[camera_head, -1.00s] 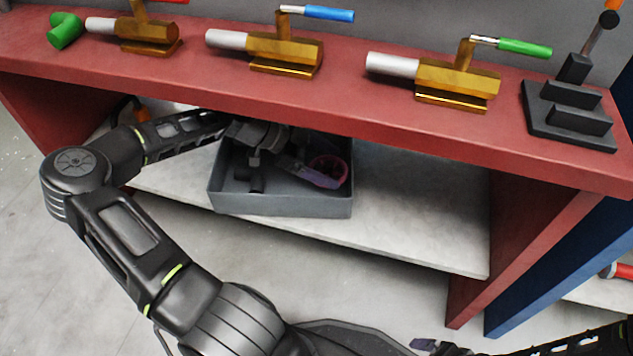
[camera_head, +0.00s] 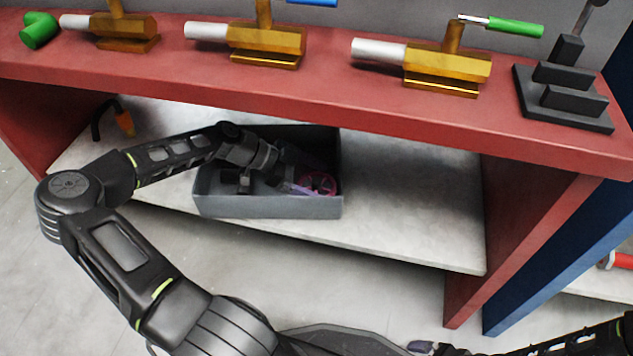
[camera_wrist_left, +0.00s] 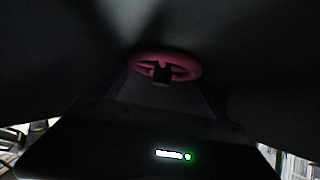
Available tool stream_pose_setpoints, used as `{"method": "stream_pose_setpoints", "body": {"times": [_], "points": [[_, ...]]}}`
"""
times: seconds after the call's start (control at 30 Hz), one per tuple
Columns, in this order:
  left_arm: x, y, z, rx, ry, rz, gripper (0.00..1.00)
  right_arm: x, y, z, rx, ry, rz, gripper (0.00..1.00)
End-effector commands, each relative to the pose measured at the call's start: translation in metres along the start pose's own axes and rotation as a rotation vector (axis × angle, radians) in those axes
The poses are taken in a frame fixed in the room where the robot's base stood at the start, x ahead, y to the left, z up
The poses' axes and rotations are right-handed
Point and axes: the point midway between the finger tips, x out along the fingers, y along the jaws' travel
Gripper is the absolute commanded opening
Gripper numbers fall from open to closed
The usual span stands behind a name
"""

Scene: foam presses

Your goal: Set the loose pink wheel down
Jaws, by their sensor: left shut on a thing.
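The pink wheel (camera_head: 318,183) is a small spoked ring inside the grey bin on the lower shelf, near the bin's right end. My left gripper (camera_head: 300,188) reaches down into the bin from the left and is shut on the wheel. In the left wrist view the wheel (camera_wrist_left: 168,66) shows at the fingertips (camera_wrist_left: 160,74), against a dark background. Whether the wheel touches the bin's floor cannot be told. At the bottom right of the head view a small part of what may be my right gripper (camera_head: 428,348) shows, too little to judge.
The grey bin (camera_head: 270,207) stands on the pale lower shelf (camera_head: 410,215), which is clear to its right. The red bench top (camera_head: 330,88) overhangs it and carries brass presses with white cylinders. An orange-and-black tool (camera_head: 124,120) lies at the shelf's left.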

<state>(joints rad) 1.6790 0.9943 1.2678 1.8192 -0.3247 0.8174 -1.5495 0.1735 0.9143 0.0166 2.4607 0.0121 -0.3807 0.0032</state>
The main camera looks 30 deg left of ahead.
Motion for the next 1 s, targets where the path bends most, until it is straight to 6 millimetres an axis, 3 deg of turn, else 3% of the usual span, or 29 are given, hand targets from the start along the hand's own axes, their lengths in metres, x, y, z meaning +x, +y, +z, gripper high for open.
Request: {"method": "stream_pose_setpoints", "body": {"times": [0.03,0.07,0.2,0.57,0.77,1.0], "points": [[0.0,0.0,0.001,0.0,-0.002,0.001,0.38,0.0,0.0,0.0,0.0,0.0,0.0,0.97],[0.0,0.001,0.002,-0.001,-0.003,0.001,0.89,0.0,0.0,0.0,0.0,0.0,0.0,0.97],[0.0,0.001,0.001,-0.001,-0.002,0.001,1.0,0.0,0.0,0.0,0.0,0.0,0.0,0.97],[-0.006,0.0,0.0,-0.001,-0.002,0.001,1.0,-0.003,-0.001,0.0,0.0,0.0,0.001,0.97],[-0.034,-0.001,-0.002,-0.002,-0.003,-0.002,1.0,-0.015,-0.005,0.001,-0.001,-0.001,0.003,0.97],[-0.084,0.0,-0.002,-0.002,-0.003,-0.002,1.0,-0.032,-0.012,0.004,-0.003,-0.005,0.007,0.97]]}}
